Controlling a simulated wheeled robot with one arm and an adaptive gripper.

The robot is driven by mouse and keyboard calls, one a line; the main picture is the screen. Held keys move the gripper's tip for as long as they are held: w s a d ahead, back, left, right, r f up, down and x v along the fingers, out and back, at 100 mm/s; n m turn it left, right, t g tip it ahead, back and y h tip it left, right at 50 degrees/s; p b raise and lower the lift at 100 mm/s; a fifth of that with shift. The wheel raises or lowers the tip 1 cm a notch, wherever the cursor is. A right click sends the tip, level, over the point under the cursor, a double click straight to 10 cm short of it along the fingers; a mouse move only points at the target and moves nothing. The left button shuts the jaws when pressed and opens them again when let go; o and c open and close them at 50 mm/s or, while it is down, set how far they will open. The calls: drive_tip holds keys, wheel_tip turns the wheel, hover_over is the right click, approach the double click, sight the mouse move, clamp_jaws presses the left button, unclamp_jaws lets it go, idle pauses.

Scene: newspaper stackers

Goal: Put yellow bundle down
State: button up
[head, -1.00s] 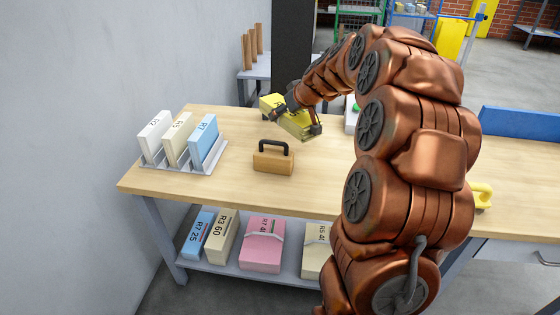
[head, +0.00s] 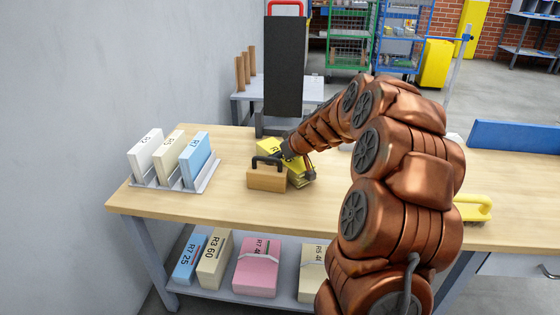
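My gripper (head: 287,155) is over the wooden table (head: 420,185) and appears shut on the yellow bundle (head: 300,176). The bundle shows on both sides of the gripper, and part of it is hidden by the gripper and wrist. It is low, just behind and right of a wooden block with a black handle (head: 268,179), which overlaps it in the picture. I cannot tell whether the bundle touches the tabletop. The fingertips are too small and covered to make out clearly.
A grey rack (head: 205,188) with white, cream and blue bundles stands at the table's left. A black column (head: 287,65) rises behind the gripper. A yellow-handled brush (head: 474,208) lies at right. The shelf below (head: 225,288) holds several bundles. Clear tabletop lies in front of the block.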

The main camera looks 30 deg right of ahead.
drive_tip(key=shift+f, duration=0.2)
drive_tip(key=shift+f, duration=0.15)
drive_tip(key=o, duration=1.8)
drive_tip(key=shift+c, duration=0.2)
